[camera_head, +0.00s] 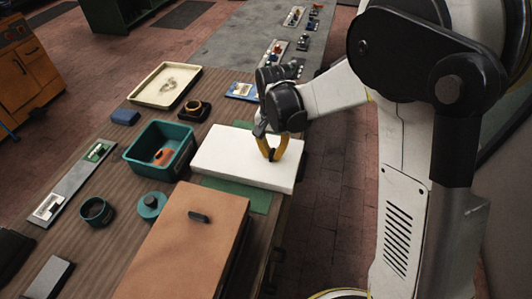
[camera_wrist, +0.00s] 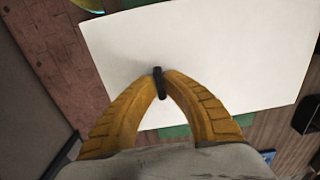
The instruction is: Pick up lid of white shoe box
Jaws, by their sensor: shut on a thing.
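The white shoe box (camera_head: 237,158) lies on a green mat (camera_head: 240,193) on the wooden table in the head view. Its white lid (camera_wrist: 220,55) fills much of the wrist view and has a small black handle (camera_wrist: 159,82) on top. My gripper (camera_head: 271,158) is above the lid with its yellow fingers pointing down. In the wrist view the fingertips (camera_wrist: 163,78) are closed on the black handle from both sides. From these views I cannot tell whether the lid is apart from the box below.
A brown box (camera_head: 183,250) with a black handle stands in front of the white box. A teal bin (camera_head: 142,150) holding an orange item is to the left, with a teal round container (camera_head: 151,204) near it. A cream tray (camera_head: 146,98) is farther back.

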